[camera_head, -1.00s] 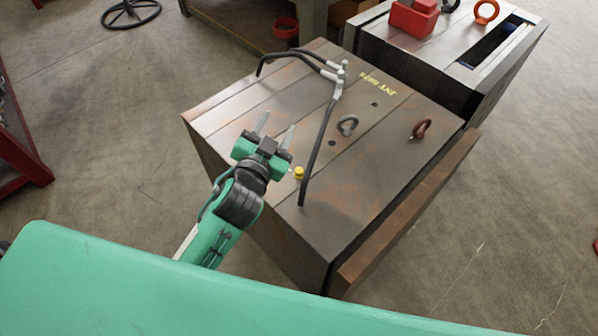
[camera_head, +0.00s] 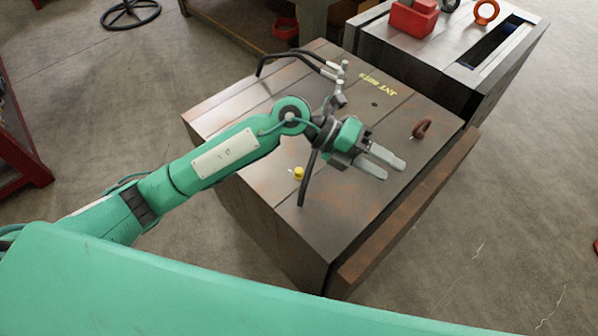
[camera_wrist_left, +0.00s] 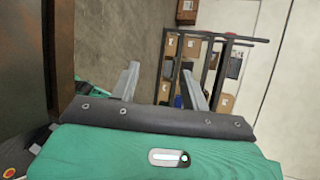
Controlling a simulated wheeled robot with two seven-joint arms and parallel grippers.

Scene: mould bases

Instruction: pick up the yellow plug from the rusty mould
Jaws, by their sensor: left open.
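The yellow plug (camera_head: 298,173) stands on the rusty mould (camera_head: 262,188), near its front left edge, just left of the lower end of a black hose. My left gripper (camera_head: 387,167) is over the right part of the mould, well to the right of the plug. Its two grey fingers are apart with nothing between them, pointing right. The left wrist view shows the same open fingers (camera_wrist_left: 160,88) with floor and a distant rack beyond them; the plug is not in that view. My right gripper is not in view.
A black hose (camera_head: 303,190) with a grey fitting lies across the mould, partly hidden by my left arm. A dark red lifting eye (camera_head: 421,128) stands right of the gripper. A second mould (camera_head: 400,50) with a red block (camera_head: 414,17) is behind. A shelf rack (camera_wrist_left: 205,65) stands far off.

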